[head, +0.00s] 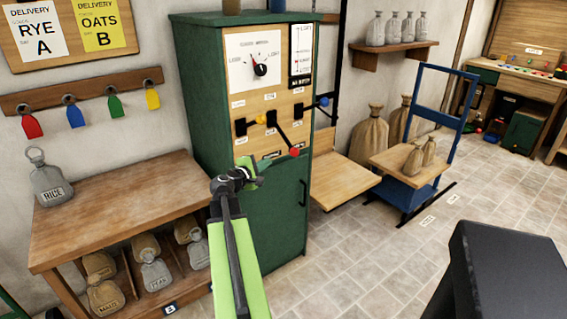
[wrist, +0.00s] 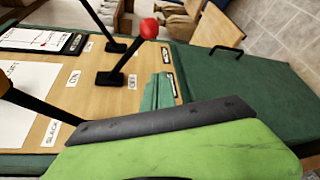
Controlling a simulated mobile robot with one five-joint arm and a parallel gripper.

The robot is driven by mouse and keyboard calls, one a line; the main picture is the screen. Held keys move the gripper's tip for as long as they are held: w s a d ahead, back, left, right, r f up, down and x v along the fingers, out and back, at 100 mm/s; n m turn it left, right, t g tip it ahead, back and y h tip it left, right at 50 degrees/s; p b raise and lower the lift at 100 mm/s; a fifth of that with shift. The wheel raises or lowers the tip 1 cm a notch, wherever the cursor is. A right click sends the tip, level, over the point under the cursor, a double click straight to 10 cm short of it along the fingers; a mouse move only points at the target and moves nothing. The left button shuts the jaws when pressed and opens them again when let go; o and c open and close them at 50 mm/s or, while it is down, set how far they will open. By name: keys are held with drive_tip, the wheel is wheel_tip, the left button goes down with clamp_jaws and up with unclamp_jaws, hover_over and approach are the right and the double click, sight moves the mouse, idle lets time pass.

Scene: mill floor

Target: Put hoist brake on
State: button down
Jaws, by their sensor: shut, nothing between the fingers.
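The green control cabinet (head: 194,95) has a wooden panel with three levers. The red-knobbed lever (head: 294,153) is the middle one and slants down and outward. In the wrist view the red knob (wrist: 149,28) leans toward the OFF label (wrist: 132,81), away from the ON label (wrist: 73,78). A yellow-knobbed lever (head: 261,119) is at its left and a blue-knobbed lever (head: 323,101) at its right. Which lever is the hoist brake I cannot read. My gripper (head: 252,176) is shut and empty, below and left of the red knob, apart from it.
A wooden bench (head: 120,205) with a RICE sack (head: 50,180) and several sacks below stands at the left. A wooden platform (head: 335,178) and a blue trolley (head: 405,190) with small sacks are at the right. The tiled floor in front is mostly clear.

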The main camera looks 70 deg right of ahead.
sight(284, 136)
drive_tip(key=s+d, duration=0.4)
drive_tip(key=d, duration=0.4)
drive_tip(key=shift+s, duration=0.4)
drive_tip(key=shift+f, duration=0.1)
